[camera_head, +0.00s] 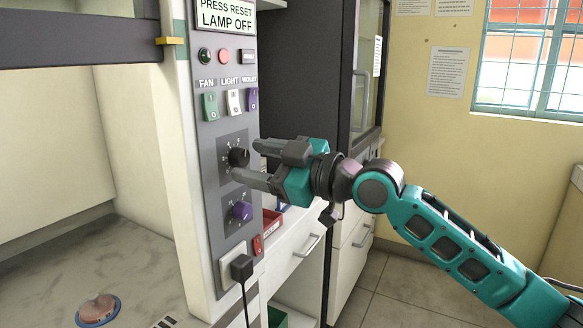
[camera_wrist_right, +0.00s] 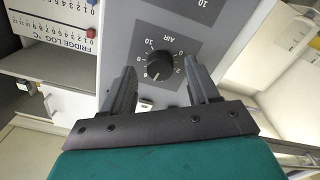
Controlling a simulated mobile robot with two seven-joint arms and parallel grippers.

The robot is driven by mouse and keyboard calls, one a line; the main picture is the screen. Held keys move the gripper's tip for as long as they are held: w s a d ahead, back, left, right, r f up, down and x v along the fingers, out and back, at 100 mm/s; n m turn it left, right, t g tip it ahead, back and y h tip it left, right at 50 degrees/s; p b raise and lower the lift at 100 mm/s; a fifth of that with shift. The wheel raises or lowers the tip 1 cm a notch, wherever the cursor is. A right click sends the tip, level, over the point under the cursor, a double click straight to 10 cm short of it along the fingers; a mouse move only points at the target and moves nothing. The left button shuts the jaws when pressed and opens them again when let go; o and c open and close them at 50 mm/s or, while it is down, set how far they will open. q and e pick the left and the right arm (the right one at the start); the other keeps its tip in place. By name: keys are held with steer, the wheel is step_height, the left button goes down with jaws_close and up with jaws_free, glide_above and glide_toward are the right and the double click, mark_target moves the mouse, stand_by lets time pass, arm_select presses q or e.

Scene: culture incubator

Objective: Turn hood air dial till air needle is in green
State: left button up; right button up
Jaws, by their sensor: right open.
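The air dial (camera_head: 238,157) is a black round knob on the grey control panel of the hood, above a purple knob (camera_head: 241,211). In the right wrist view the dial (camera_wrist_right: 160,65) sits under the word AIR, with numbers around it. My right gripper (camera_head: 247,160) is open in front of the panel. Its two fingers point at the dial, one to each side of it; the wrist view shows gaps between fingers and knob. I see no air gauge needle or green zone in either view. My left gripper is not in view.
FAN, LIGHT and violet rocker switches (camera_head: 233,102) sit above the dial. A plug with a cable (camera_head: 242,267) sticks out below. The hood's work surface (camera_head: 130,265) is at left, a white drawer unit (camera_head: 300,258) behind my right gripper.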

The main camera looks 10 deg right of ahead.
arm_select(q)
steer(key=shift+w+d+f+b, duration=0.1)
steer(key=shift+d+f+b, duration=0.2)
steer(key=shift+b, duration=0.3)
arm_select(e)
steer(key=v, duration=1.2)
steer(key=shift+w, duration=0.1)
step_height(320, 180, down, 22)
steer(key=s+m+t+h+p, duration=0.1)
steer(key=m+t+h+p, duration=0.2)
steer(key=m+h, duration=0.45)
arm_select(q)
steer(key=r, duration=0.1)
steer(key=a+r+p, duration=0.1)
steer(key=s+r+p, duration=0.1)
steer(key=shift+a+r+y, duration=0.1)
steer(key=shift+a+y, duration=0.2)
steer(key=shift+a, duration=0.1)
arm_select(e)
steer(key=s+d+f+m+g+h, duration=0.1)
steer(key=s+d+f+m+h, duration=0.1)
steer(key=s+f, duration=0.6)
steer(key=s+d+f+m+g+h, duration=0.1)
steer(key=s+d+f+m+h, duration=0.2)
steer(key=s+f, duration=0.6)
step_height(320, 180, down, 3)
steer(key=shift+s+d+r+m+g, duration=0.15)
steer(key=shift+s+d+m+g, duration=0.2)
steer(key=shift+d+m, duration=0.55)
